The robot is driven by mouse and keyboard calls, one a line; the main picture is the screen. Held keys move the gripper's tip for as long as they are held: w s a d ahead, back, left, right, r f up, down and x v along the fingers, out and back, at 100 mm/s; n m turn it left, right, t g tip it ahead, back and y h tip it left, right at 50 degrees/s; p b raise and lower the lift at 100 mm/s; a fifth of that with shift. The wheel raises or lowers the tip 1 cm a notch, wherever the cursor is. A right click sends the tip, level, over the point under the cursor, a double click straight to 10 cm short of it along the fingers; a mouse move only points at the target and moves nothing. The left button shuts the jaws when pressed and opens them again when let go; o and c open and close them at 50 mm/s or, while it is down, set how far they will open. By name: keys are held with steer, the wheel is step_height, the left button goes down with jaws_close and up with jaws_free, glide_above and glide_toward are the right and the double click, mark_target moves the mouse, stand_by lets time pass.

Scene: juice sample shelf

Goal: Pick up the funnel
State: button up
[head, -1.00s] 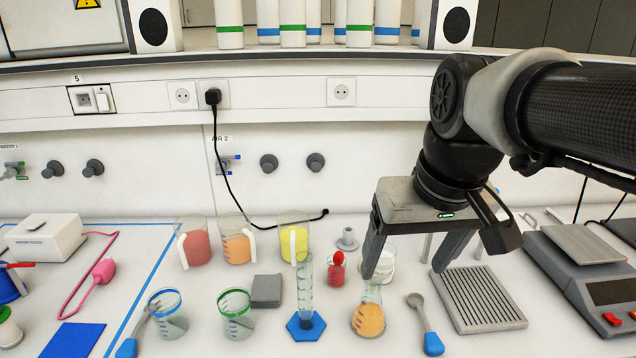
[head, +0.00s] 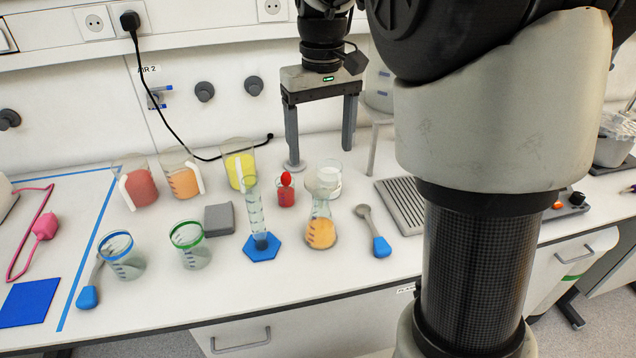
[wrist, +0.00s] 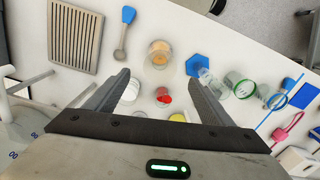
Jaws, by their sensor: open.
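Close by stand an orange flask (head: 320,232), a white-filled beaker (head: 329,178), a yellow beaker (head: 240,168) and a measuring cylinder (head: 256,215) on a blue base. A ridged grey tray (head: 402,207) lies at right. The wall is close behind; clear bench lies along the front.

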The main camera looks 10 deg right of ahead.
mark_target(321, 178)
step_height(321, 178, down, 10)
steer(key=shift+r+b, duration=0.15)
steer(key=shift+b, duration=0.4)
steer(key=c, duration=1.1)
steer(key=shift+r, duration=0.1)
